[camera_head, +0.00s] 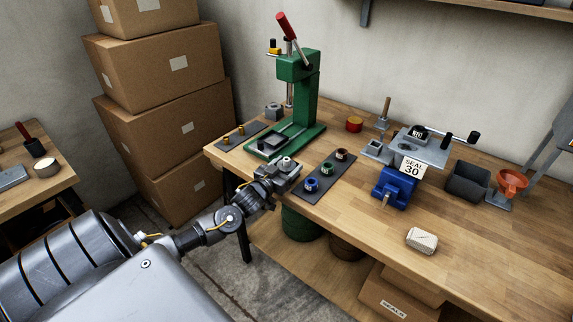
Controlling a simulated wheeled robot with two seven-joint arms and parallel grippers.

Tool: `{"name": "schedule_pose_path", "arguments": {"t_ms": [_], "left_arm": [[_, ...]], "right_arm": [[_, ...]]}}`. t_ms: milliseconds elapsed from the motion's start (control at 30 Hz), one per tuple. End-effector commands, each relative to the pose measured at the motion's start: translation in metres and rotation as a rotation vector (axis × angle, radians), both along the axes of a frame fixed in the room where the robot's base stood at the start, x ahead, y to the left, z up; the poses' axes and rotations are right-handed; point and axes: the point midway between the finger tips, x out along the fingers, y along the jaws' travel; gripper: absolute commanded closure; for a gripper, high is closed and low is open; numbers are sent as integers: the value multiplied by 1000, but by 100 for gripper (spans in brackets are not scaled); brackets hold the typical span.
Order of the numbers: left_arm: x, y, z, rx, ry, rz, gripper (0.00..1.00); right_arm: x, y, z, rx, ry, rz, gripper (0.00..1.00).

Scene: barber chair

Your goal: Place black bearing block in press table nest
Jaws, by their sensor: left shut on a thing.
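My left gripper (276,180) reaches in from the left to the front edge of the workbench. It is shut on a dark grey block with a pale round piece on top, which looks like the bearing block (287,164); the fingers hide part of it. The green press (312,92) stands behind it, with its red-handled lever raised. The dark nest (271,141) lies on the press table, a little behind and left of the held block. The block is apart from the nest. My right gripper is not in view.
A dark strip with coloured rings (327,176) lies just right of the gripper. A blue vise fixture (395,187) stands right. The bench's front right is mostly clear.

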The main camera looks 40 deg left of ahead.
Motion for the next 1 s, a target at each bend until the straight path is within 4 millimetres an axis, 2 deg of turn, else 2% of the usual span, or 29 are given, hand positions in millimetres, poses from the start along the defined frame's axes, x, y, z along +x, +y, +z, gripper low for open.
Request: {"name": "schedule_pose_path", "arguments": {"t_ms": [233,267,400,667,800,1000], "left_arm": [[1,1,0,0,-7,1,100],[0,0,-2,0,0,0,34],[0,0,-2,0,0,0,16],[0,0,-2,1,0,0,16],[0,1,-7,3,0,0,16],[-36,-6,-7,-2,1,-3,16]], "right_arm": [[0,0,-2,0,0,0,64],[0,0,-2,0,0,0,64],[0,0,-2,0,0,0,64],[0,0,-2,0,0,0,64],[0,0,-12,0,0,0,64],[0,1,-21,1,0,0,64]]}}
